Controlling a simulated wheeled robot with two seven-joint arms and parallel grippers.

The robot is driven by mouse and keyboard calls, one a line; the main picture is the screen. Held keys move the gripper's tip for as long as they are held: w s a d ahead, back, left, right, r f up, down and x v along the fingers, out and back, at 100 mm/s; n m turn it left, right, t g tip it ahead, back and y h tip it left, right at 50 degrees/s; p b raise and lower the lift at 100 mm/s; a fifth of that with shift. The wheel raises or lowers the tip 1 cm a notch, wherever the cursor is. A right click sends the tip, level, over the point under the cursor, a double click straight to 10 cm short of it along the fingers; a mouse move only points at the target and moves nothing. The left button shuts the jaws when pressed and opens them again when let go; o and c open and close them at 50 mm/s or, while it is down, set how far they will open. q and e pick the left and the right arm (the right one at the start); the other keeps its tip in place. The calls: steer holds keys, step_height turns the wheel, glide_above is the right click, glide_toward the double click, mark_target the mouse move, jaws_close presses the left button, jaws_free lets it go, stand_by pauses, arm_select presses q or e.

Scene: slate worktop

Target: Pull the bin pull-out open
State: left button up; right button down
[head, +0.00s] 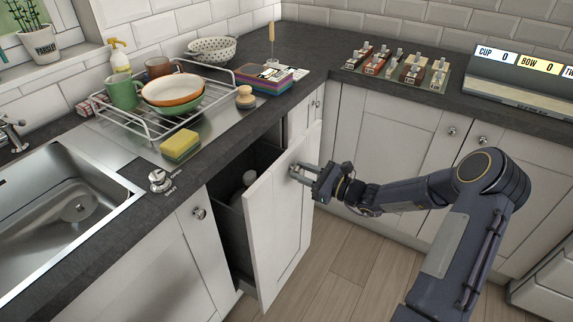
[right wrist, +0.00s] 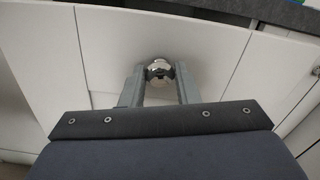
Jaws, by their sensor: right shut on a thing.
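The bin pull-out (head: 275,226) has a white panelled front and stands partly out from the cabinet run under the worktop. In the right wrist view the shiny knob (right wrist: 158,66) sits between the two fingers, against the white front (right wrist: 165,30). My left gripper is not in view.
A steel sink (head: 70,205) is at the left. A dish rack (head: 165,122) with bowls and a yellow sponge (head: 180,145) stand on the worktop above. White cabinets (head: 385,130) close off the right side. Wooden floor (head: 345,262) is clear in front of the pull-out.

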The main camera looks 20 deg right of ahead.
steer(key=p+v, duration=0.2)
steer(key=v, duration=1.6)
steer(key=shift+f, duration=0.1)
steer(key=c, duration=1.1)
jaws_free()
steer(key=v, duration=0.7)
steer(key=shift+s+d, duration=0.25)
steer(key=shift+s, duration=0.05)
